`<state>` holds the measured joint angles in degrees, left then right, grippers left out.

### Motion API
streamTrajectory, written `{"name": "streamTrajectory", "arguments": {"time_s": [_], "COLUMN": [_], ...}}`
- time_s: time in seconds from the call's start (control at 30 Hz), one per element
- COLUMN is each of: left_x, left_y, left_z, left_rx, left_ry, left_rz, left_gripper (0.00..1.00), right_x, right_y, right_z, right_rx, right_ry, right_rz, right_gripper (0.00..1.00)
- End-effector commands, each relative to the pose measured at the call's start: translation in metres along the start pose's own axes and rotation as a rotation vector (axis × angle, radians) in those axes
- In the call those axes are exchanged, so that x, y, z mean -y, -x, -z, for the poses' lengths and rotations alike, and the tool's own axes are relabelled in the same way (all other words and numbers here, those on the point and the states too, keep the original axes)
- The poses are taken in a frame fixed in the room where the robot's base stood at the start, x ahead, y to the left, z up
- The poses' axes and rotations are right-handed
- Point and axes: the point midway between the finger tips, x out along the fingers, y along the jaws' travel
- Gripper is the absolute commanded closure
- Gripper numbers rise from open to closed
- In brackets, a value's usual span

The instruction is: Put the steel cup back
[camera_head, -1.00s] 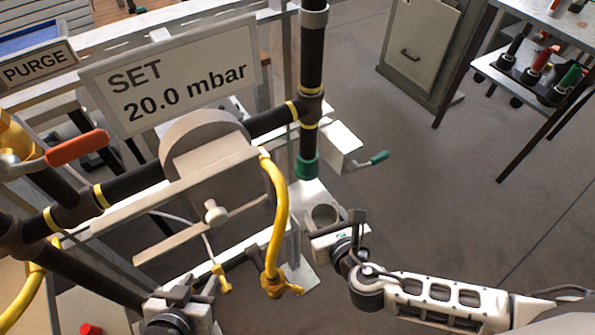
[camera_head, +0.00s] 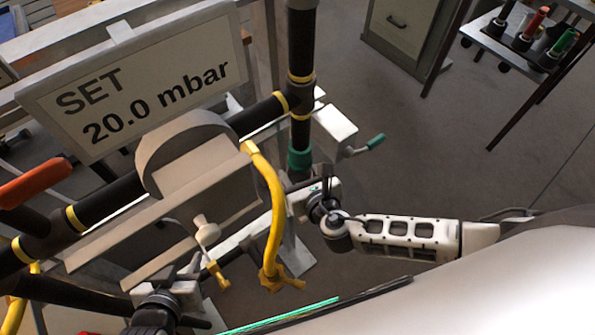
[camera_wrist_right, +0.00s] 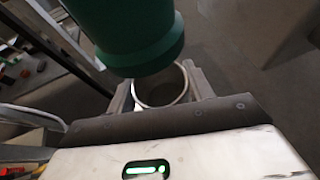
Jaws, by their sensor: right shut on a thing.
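The steel cup (camera_wrist_right: 159,101) shows as a round metal rim between the fingers of my right gripper (camera_wrist_right: 163,87) in the right wrist view. The gripper is shut on it. The green end (camera_wrist_right: 150,56) of a dark pipe hangs just above the cup and covers part of its opening; I cannot tell whether they touch. In the head view my right gripper (camera_head: 310,192) is at the lower end of that pipe, and the cup is not clearly seen there. My left gripper (camera_head: 180,284) is low in the head view, below the pipework; its jaws are unclear.
A yellow hose (camera_head: 272,215) hangs left of my right gripper. A sign reading SET 20.0 mbar (camera_head: 135,80) stands behind the grey round regulator (camera_head: 190,150). A green-handled crank (camera_head: 374,142) sticks out right of the pipe. The floor (camera_head: 440,170) at right is open.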

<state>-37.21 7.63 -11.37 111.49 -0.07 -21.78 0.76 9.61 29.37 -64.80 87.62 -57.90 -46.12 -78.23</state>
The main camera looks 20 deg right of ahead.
Motion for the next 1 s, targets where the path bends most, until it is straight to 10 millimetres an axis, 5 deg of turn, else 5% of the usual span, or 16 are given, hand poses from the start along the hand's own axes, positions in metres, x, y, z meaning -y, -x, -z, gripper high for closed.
{"name": "streamTrajectory", "arguments": {"time_s": [0.23,0.27,0.33,0.7,1.0], "left_x": [-0.001,-0.001,-0.002,-0.002,-0.001], "left_y": [-0.002,-0.001,-0.001,0.002,0.002], "left_z": [-0.001,0.000,0.000,0.004,0.003], "left_rx": [-0.004,-0.004,-0.004,-0.005,-0.004], "left_ry": [0.001,0.000,0.001,0.000,-0.001], "left_rz": [-0.003,-0.003,-0.004,-0.004,-0.002], "left_gripper": [0.64,0.64,0.64,0.64,0.64], "right_x": [0.000,0.000,0.000,0.000,0.000], "right_y": [-0.002,-0.001,-0.001,0.003,0.060], "right_z": [0.004,0.003,0.003,-0.002,0.001], "right_rx": [0.001,0.000,0.000,-0.001,-0.004], "right_ry": [0.000,0.000,0.000,0.000,-0.001], "right_rz": [0.000,0.000,0.000,0.000,-0.001], "right_gripper": [0.79,0.43,0.27,0.27,0.27]}}
